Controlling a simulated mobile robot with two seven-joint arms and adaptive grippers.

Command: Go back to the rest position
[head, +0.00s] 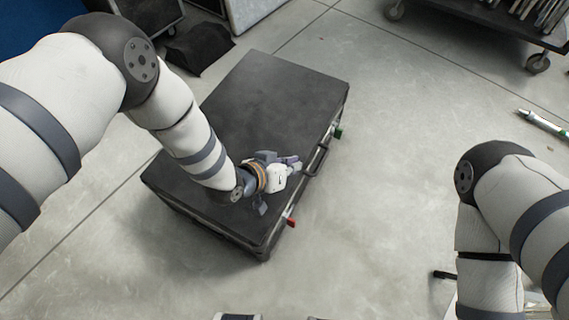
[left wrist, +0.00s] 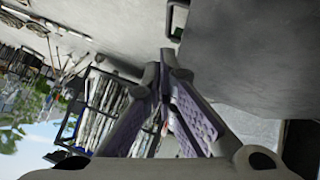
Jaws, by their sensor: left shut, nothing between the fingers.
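My left gripper (head: 290,162) is in the head view, over the front edge of a closed black case (head: 275,95), near its handle. In the left wrist view its two purple-padded fingers (left wrist: 165,72) meet at the tips, with nothing between them. I cannot tell whether the gripper touches the case. My left arm reaches forward over the case. My right arm (head: 520,205) is bent at the right side of the head view, and its gripper does not show.
The case lies flat on the concrete floor, with a green latch (head: 338,133) and a red latch (head: 291,222). A wheeled cart (head: 500,28) stands at the top right. A green-and-white tube (head: 543,124) lies at the right. Dark equipment (head: 198,46) is at the top left.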

